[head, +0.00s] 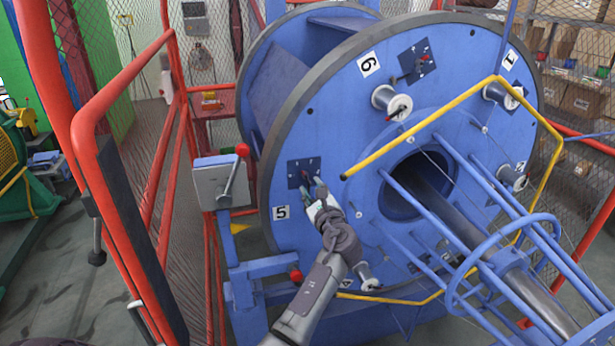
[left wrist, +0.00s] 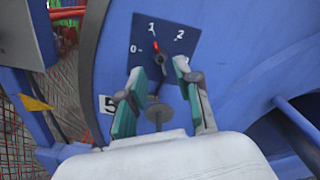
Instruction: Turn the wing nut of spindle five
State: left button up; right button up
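The number 5 label (head: 281,213) sits at the lower left of the big blue disc, beside a dark blue plate (head: 293,180). In the left wrist view this plate (left wrist: 180,52) carries the marks 0, 1 and 2. A dark turning piece with a red tip (left wrist: 156,46) stands on it, the tip towards the 1. My left gripper (head: 316,195) is in front of the plate. Its green-padded fingers (left wrist: 158,88) are open, one each side of the piece's dark lower part, with gaps showing. A grey round part (left wrist: 160,114) lies between them; I cannot tell what it belongs to. My right gripper is out of view.
A grey box with a red-knobbed lever (head: 221,180) stands left of the disc. Red railings (head: 95,130) and wire mesh run along the left. Blue rods (head: 490,205) and a yellow bent bar (head: 425,122) stick out on the right. A bobbin (head: 366,276) is beside my left arm.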

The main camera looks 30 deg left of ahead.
aim_at(307, 179)
pick_arm(q)
jog(key=x, duration=0.5)
grip_shut()
